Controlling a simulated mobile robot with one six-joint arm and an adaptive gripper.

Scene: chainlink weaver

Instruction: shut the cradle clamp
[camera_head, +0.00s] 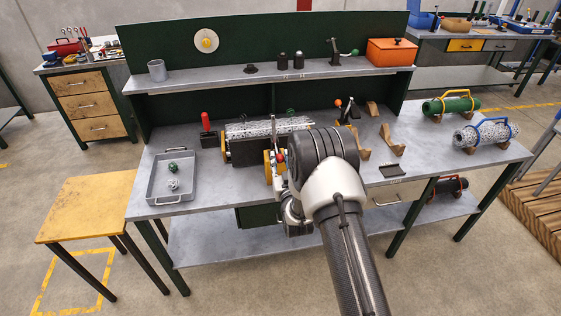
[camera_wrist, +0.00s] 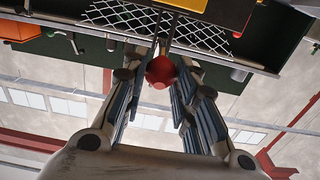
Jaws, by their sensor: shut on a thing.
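The cradle (camera_head: 245,152) stands on the middle bench, with a roll of chain-link mesh (camera_head: 262,127) lying in it. Yellow parts (camera_head: 268,167) show at its near right end. The clamp's red ball knob (camera_head: 280,156) is beside them, close to my arm. In the wrist view my gripper (camera_wrist: 162,66) has its fingers closed around the red knob (camera_wrist: 160,72). The mesh (camera_wrist: 125,18) and a yellow part (camera_wrist: 190,4) are just beyond it. My arm hides most of the gripper and part of the clamp in the head view, and I cannot tell the clamp's position.
A grey tray (camera_head: 159,188) with small parts is left of the cradle. A red-handled tool (camera_head: 206,124) stands behind the tray. Wooden cradles (camera_head: 391,140) and a black piece (camera_head: 370,174) lie to the right.

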